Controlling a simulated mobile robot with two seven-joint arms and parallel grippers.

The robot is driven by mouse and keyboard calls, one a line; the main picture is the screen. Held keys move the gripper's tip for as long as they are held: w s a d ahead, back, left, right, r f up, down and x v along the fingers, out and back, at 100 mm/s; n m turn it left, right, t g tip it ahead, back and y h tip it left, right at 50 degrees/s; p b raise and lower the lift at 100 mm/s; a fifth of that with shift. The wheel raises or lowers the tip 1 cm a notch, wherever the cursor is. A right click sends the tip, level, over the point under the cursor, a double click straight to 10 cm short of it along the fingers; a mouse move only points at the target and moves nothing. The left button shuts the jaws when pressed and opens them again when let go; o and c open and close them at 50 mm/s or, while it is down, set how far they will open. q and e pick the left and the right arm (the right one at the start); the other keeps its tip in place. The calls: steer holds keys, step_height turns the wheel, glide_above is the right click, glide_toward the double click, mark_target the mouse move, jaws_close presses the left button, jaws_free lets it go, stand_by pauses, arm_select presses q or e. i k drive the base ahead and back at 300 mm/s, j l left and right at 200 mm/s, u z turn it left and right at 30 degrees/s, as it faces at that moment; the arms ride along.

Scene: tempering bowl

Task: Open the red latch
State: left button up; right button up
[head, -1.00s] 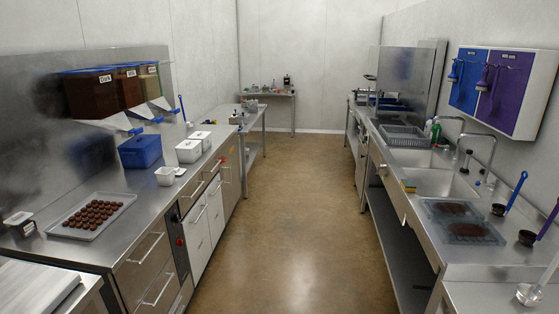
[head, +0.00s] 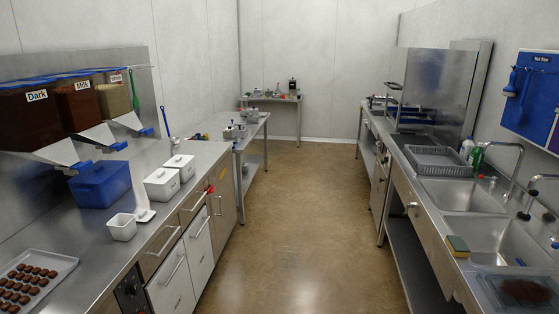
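A small red piece (head: 211,189), which looks like the red latch, sits high on the front of the left counter, near the top of the far cabinet door (head: 223,203). It is too small to tell how it is set. The cabinet door looks closed, with an upright bar handle. Neither of my grippers shows in the head view.
A clear brown floor aisle (head: 272,230) runs between the left counter (head: 150,215) and the right sink counter (head: 412,205). White tubs, a blue bin (head: 100,184) and a tray of chocolates (head: 62,265) stand on the left counter. A small table (head: 290,100) stands at the far wall.

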mark_target(211, 190)
steer(key=i+u, duration=0.2)
steer(key=i, duration=0.25)
steer(key=i+l+u, duration=0.2)
steer(key=i, duration=0.2)
steer(key=i+l+u, duration=0.25)
steer(key=i, duration=0.2)
steer(key=i+l+u, duration=0.2)
steer(key=i, duration=0.2)
steer(key=z, duration=1.2)
steer(key=i, duration=4.25)
steer(key=l+u, duration=0.15)
steer(key=u, duration=0.8)
